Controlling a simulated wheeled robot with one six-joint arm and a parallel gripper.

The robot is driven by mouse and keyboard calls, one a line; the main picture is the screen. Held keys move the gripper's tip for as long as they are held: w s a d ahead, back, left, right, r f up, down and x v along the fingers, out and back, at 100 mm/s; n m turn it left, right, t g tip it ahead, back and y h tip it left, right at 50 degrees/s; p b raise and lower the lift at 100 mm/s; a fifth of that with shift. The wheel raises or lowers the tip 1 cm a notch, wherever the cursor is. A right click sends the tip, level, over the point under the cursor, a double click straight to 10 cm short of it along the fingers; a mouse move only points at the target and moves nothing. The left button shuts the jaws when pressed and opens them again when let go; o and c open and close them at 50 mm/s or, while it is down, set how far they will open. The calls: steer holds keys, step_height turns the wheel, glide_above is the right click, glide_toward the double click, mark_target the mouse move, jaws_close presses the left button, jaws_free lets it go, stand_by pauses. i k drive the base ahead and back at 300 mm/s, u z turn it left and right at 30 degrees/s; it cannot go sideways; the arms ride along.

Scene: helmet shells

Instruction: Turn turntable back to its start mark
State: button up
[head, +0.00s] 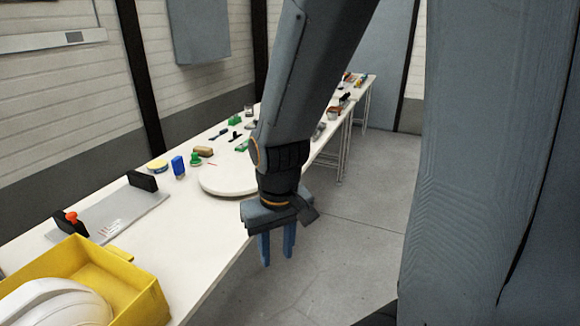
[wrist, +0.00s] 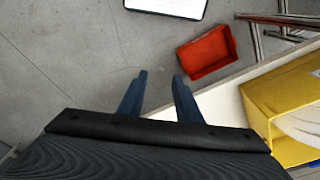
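The turntable (head: 222,179) is a round white disc on the long white table, in the middle of the head view. My arm hides its right part. A short red line shows near its back edge; I cannot tell whether it is the start mark. My gripper (head: 277,262) points down in front of the turntable, beyond the table's front edge and over the floor. Its two blue fingers are apart with nothing between them. In the wrist view the fingers (wrist: 158,82) also stand apart over grey floor. The turntable is not in the wrist view.
A yellow bin (head: 126,283) with a white helmet shell (head: 52,304) stands at the table's near end. A grey plate with black blocks (head: 115,212) lies behind it. Small items, including a blue one (head: 178,166), sit behind the turntable. A red bin (wrist: 207,54) shows in the wrist view.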

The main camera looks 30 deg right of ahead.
mark_target(231, 175)
steer(key=z, duration=1.8)
steer(key=i, duration=0.95)
steer(key=u, duration=2.45)
